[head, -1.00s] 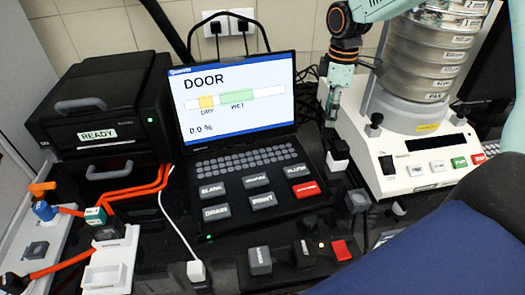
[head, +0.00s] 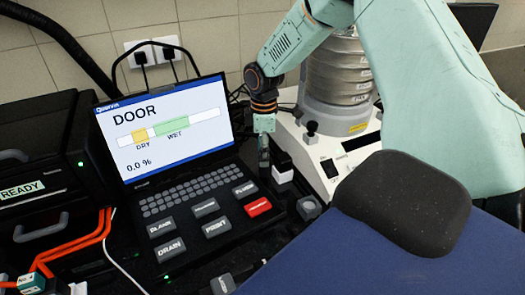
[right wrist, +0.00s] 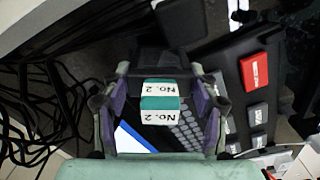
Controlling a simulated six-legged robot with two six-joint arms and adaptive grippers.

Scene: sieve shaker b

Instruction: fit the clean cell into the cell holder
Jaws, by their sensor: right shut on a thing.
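My right gripper (head: 264,165) reaches down beside the laptop-like console's right edge. In the right wrist view (right wrist: 161,104) its two fingers are shut on a small teal-and-white block (right wrist: 160,117) marked "No. 2". I cannot tell from the label whether this is the clean cell. In the head view the block is too small and dark to make out. A small white block with a dark top (head: 283,173) stands close to the right of the gripper. I cannot identify the cell holder for certain. My left gripper is not in view.
The console (head: 190,190) shows "DOOR" and 0.0 %. A black "READY" unit (head: 60,150) stands at the left with orange cables (head: 85,243). The sieve shaker (head: 318,150) stands behind and right of my gripper. A grey button block (head: 309,207) sits in front.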

